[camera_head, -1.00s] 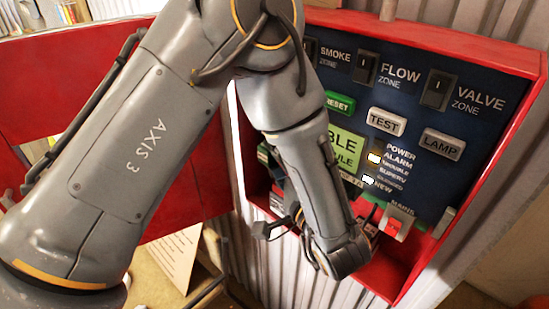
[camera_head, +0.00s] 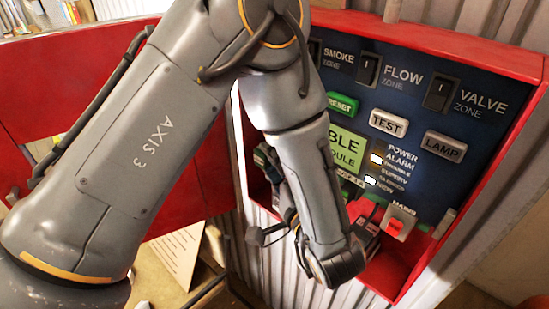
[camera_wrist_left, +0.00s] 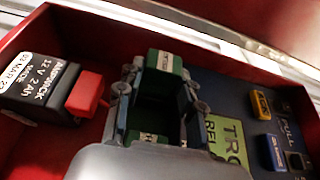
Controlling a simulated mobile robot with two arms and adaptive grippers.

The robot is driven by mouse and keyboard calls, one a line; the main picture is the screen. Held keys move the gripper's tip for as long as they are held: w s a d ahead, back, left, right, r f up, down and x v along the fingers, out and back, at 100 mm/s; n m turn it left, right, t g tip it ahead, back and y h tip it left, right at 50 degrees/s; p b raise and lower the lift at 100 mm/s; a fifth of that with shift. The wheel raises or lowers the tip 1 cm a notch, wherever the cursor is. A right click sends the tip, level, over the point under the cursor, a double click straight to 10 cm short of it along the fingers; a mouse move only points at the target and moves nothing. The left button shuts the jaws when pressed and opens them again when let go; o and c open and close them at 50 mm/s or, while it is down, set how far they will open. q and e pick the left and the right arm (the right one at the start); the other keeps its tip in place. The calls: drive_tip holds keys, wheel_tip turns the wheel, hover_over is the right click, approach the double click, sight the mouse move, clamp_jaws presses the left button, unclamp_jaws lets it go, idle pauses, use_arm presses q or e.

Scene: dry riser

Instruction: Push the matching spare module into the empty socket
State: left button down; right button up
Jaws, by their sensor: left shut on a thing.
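My left gripper (camera_wrist_left: 154,97) is in the red cabinet in the left wrist view, its two fingers around a green module (camera_wrist_left: 165,62) with a white label. A dark gap and another white label show between the fingers. I cannot tell whether the module is seated in a socket, and the socket itself is not clearly seen. My right gripper is not in view.
A black battery (camera_wrist_left: 40,90) with a red end lies left of the gripper. The red cabinet rim (camera_head: 455,40) surrounds the panel. Switches, buttons and a MAINS switch (camera_head: 401,222) are right of my arm. A red door (camera_head: 200,195) stands open at left.

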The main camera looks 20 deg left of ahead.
use_arm(q)
drive_tip(key=shift+s+a, duration=0.25)
drive_tip(key=shift+s, duration=0.4)
drive_tip(key=shift+s, duration=0.1)
drive_tip(key=shift+p, duration=0.35)
idle(1.1)
drive_tip(key=shift+w+d, duration=0.3)
drive_tip(key=shift+w, duration=0.55)
drive_tip(key=shift+w+d, duration=0.25)
drive_tip(key=shift+w, duration=0.6)
idle(0.4)
drive_tip(key=shift+r, duration=0.25)
idle(2.3)
drive_tip(key=shift+s+a+p, duration=0.1)
drive_tip(key=shift+s+p, duration=0.05)
drive_tip(key=shift+p, duration=0.15)
drive_tip(key=shift+s+a+f, duration=0.1)
drive_tip(key=shift+s+a, duration=0.1)
drive_tip(key=shift+s, duration=0.55)
drive_tip(key=shift+s+a+f, duration=0.1)
drive_tip(key=shift+s+a, duration=0.1)
drive_tip(key=shift+s, duration=0.55)
